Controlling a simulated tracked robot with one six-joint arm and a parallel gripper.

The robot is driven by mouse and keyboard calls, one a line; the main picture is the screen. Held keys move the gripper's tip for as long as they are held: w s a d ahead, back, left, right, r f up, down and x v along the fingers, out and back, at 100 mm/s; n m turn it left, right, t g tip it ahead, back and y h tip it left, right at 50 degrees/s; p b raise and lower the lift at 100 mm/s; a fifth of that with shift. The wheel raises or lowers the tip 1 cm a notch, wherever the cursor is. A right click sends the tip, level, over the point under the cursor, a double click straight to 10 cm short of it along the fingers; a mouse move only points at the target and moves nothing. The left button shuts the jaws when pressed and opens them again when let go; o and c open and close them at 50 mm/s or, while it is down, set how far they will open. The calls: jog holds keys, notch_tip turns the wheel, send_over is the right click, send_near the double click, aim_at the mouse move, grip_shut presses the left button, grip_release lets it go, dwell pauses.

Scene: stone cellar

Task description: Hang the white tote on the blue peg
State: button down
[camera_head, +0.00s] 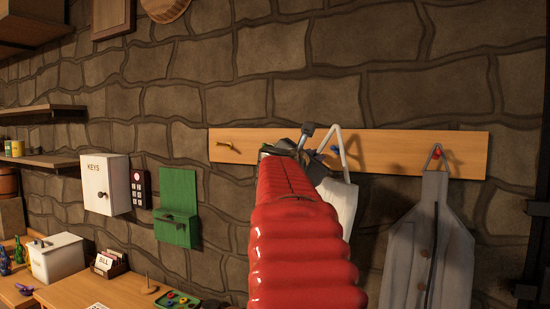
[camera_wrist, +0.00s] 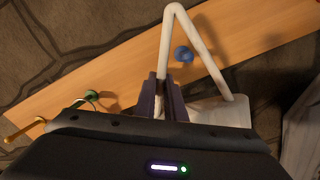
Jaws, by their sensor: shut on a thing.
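The white tote (camera_head: 342,205) hangs from my gripper (camera_head: 310,143), its body partly hidden behind my red arm in the head view. In the wrist view my gripper (camera_wrist: 168,98) is shut on the left strand of the tote's handle (camera_wrist: 209,53). The handle stands up as a pointed loop. The blue peg (camera_wrist: 184,54) shows inside the loop's outline, below its tip. The peg (camera_head: 335,149) also shows within the loop in the head view. I cannot tell whether the loop is around the peg or in front of it.
The wooden rail (camera_head: 390,150) runs along the stone wall. A brass peg (camera_head: 228,146) and a green peg (camera_wrist: 92,95) are to the left. A grey garment (camera_head: 430,245) hangs on a red peg (camera_head: 436,153) to the right.

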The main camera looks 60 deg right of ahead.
jog(key=shift+w+d+f, duration=0.15)
jog(key=shift+d+f, duration=0.1)
jog(key=shift+d, duration=0.25)
jog(key=shift+d+f, duration=0.2)
jog(key=shift+f, duration=0.45)
jog(key=shift+d+f, duration=0.2)
jog(key=shift+f, duration=0.4)
jog(key=c, duration=1.7)
grip_release()
jog(key=shift+c, duration=0.2)
jog(key=shift+f, duration=0.1)
jog(key=shift+a, duration=0.1)
jog(key=s+a, duration=0.2)
jog(key=a, duration=1.1)
jog(key=shift+a, duration=0.2)
